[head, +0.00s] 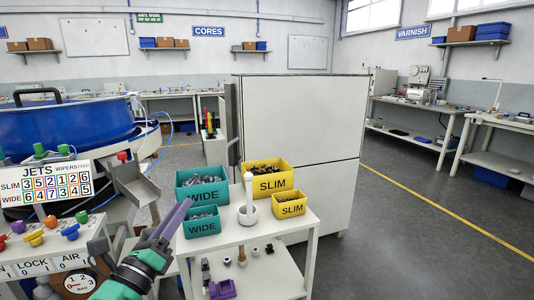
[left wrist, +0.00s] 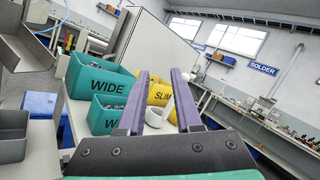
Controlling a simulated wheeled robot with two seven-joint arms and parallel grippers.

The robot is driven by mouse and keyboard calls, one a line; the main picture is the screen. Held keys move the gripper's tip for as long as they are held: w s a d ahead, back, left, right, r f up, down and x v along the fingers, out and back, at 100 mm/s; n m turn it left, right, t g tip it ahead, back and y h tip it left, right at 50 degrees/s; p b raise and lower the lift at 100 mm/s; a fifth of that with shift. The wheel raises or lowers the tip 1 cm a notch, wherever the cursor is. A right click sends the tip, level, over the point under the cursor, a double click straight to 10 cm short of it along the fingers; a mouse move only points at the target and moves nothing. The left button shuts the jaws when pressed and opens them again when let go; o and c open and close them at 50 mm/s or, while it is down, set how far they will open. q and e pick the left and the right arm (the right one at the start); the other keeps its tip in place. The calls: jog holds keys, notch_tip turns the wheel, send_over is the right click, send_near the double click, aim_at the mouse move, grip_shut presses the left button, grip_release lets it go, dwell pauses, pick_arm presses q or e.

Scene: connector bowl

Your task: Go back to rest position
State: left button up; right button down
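My left gripper (head: 184,206) reaches in from the lower left, above the left edge of the white cart (head: 262,236). In the left wrist view its two purple fingers (left wrist: 160,76) stand apart with nothing between them. Two teal WIDE bins (head: 202,186) and two yellow SLIM bins (head: 266,176) stand on the cart, holding small connectors. A white bowl (head: 248,215) with an upright white post stands between them. My right gripper is in neither view.
A console with coloured knobs (head: 34,238) and a JETS sign (head: 46,184) stand at left, before a blue bowl feeder (head: 70,128). A grey chute (head: 138,190) lies beside the cart. A tall white cabinet (head: 300,130) stands behind. The floor at right is clear.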

pick_arm(q)
jog(key=s+a+f+n+g+y, duration=0.3)
jog(key=a+f+n+g+y, duration=0.15)
jog(key=f+n, duration=0.6)
jog(key=s+a+f+n+g+y, duration=0.3)
jog(key=a+f+n+g+y, duration=0.15)
jog(key=f+n, duration=0.55)
jog(key=s+d+f+n+g+h, duration=0.25)
jog(key=s+f+n+g, duration=0.2)
jog(key=s+f, duration=0.3)
jog(key=s+d+f+n+g+h, duration=0.1)
jog(key=s+d+f+n+g, duration=0.25)
jog(key=s+f+n, duration=0.35)
jog(key=s+a+f+m+g, duration=0.1)
jog(key=s+f, duration=0.1)
jog(key=f, duration=1)
jog(key=s+f+m, duration=0.1)
jog(key=s+f, duration=0.2)
jog(key=f, duration=0.9)
jog(key=s+a+f+g, duration=0.2)
jog(key=s+a+f, duration=0.1)
jog(key=s+f, duration=1)
notch_tip(320, 180, up, 14)
jog(key=s+p, duration=0.2)
jog(key=p, duration=1.1)
jog(key=shift+s+a+r, duration=0.15)
jog(key=shift+s+r, duration=0.05)
